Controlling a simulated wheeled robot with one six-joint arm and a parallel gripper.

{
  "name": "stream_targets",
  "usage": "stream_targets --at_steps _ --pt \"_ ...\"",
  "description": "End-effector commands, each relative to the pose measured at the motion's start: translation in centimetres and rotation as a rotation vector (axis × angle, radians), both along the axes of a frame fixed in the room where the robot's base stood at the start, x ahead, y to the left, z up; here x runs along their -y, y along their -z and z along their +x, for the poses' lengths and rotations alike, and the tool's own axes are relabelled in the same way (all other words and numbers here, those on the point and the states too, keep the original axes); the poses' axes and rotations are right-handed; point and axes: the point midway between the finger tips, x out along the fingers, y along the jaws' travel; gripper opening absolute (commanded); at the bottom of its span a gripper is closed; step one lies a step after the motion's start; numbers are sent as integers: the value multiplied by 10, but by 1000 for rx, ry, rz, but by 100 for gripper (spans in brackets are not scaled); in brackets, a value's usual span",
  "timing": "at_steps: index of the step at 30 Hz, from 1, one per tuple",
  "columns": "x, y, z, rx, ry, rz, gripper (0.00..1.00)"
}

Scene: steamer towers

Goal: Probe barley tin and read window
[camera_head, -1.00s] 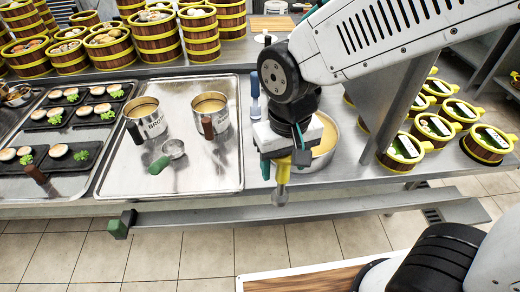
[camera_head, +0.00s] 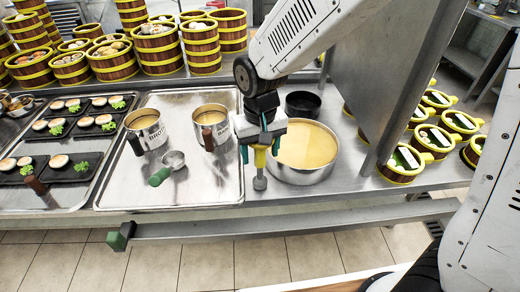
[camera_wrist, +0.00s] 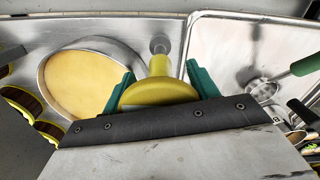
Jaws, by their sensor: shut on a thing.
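My gripper (camera_head: 260,152) is shut on a yellow probe (camera_head: 260,160), pointing down over the counter between the metal tray and the wide pot. In the wrist view the probe (camera_wrist: 158,92) sits between the green fingers, its shaft ending in a grey tip (camera_wrist: 160,45). Two metal tins with cream contents stand on the tray: a left tin (camera_head: 148,138), lettered "BRO…", and a right tin (camera_head: 212,130), whose label I cannot read. I cannot tell for sure which is barley. No readout window is legible.
The wide pot (camera_head: 303,172) of yellow liquid stands right of my gripper, a dark bowl (camera_head: 303,104) behind it. A green-handled ladle (camera_head: 168,168) lies on the tray (camera_head: 115,195). Steamer baskets (camera_head: 155,55) line the back; a grey panel (camera_head: 395,75) rises at right.

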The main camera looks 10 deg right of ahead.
Motion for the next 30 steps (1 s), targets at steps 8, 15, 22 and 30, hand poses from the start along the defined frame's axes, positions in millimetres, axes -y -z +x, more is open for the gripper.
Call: stream_targets --at_steps 8,15,22,30 --pt "0 2 0 0 0 0 23" --pt "0 4 0 0 0 0 81" --pt "0 3 0 1 0 0 81" --pt "-4 -34 1 4 -1 3 81"
